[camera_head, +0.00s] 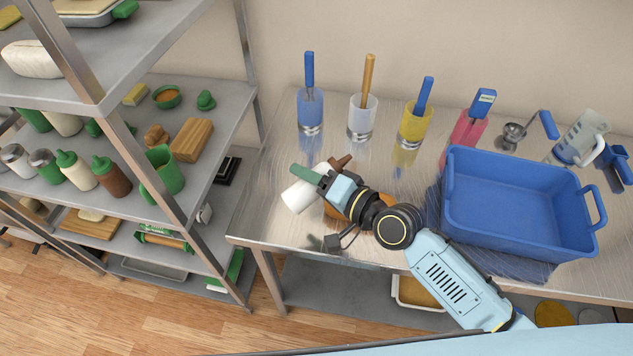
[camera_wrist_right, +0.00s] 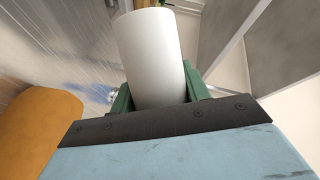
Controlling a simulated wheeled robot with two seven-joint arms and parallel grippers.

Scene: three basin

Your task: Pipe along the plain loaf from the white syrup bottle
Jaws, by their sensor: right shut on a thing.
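The white syrup bottle (camera_head: 299,196) is held tilted in my right gripper (camera_head: 316,181), above the near left part of the steel table. In the right wrist view the white bottle (camera_wrist_right: 153,55) lies between the green fingers, which are shut on it. A brown piece (camera_head: 342,162) shows past the gripper in line with the bottle; I cannot tell for sure whether it is the bottle's nozzle. An orange-brown loaf (camera_head: 338,212) is beside the bottle, mostly hidden under my right wrist; it also shows at the left of the right wrist view (camera_wrist_right: 38,130). My left gripper is not in view.
A blue basin (camera_head: 520,205) fills the table's right side. Several cups with upright-handled tools, among them a yellow one (camera_head: 414,128), stand along the back. A steel shelf rack (camera_head: 222,110) with bottles and boards stands left. The table's left corner is clear.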

